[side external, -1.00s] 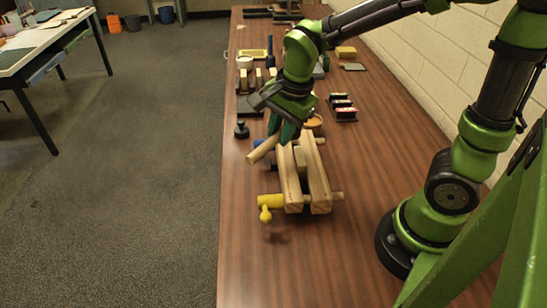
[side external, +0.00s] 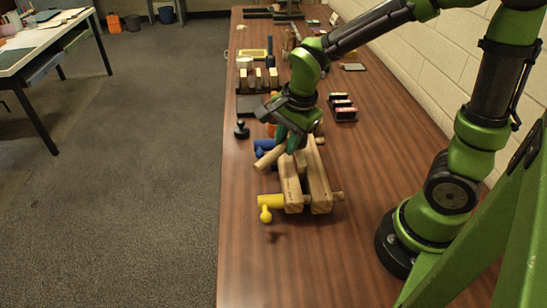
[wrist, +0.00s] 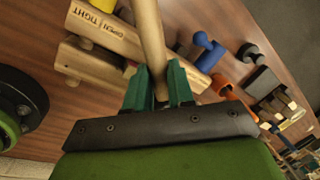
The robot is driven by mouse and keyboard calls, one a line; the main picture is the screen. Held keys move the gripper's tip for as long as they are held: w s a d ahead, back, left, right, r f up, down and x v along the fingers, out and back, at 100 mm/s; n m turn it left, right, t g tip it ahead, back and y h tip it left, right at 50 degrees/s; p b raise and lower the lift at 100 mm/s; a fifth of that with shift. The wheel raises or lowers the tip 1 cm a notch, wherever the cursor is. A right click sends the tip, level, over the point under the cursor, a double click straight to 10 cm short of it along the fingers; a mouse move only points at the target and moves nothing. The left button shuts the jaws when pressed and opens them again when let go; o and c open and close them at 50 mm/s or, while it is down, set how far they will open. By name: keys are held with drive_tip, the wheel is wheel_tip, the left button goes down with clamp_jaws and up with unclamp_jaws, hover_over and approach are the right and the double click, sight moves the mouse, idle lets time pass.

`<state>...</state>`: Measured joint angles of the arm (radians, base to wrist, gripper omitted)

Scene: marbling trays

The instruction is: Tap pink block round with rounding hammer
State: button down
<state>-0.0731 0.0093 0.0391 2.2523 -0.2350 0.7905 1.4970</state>
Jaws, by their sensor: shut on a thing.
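My gripper (side external: 291,143) has teal fingers shut on a pale wooden rod (wrist: 149,30), which looks like the rounding hammer's handle. In the side view a pale wooden cylinder (side external: 269,158) sticks out to the lower left of the fingers, above the wooden clamp (side external: 320,184). The clamp has two long beams, a yellow handle (side external: 270,202) in front and a blue handle (side external: 263,146) at the back. In the wrist view a beam (wrist: 105,30) bears the words OPEN and TIGHT. I cannot make out a pink block; the gap between the beams is partly hidden by my gripper.
A black knob-topped tool (side external: 241,130) stands near the table's left edge. A rack of wooden pieces (side external: 258,82) and a dark holder with coloured blocks (side external: 342,108) lie behind. The table in front of the clamp is clear.

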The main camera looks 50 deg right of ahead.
drive_tip(key=shift+f, duration=0.15)
drive_tip(key=shift+f, duration=0.35)
drive_tip(key=shift+w, duration=0.1)
idle(0.4)
drive_tip(key=shift+r, duration=0.55)
drive_tip(key=shift+f, duration=0.25)
drive_tip(key=shift+f, duration=0.35)
drive_tip(key=shift+r, duration=0.1)
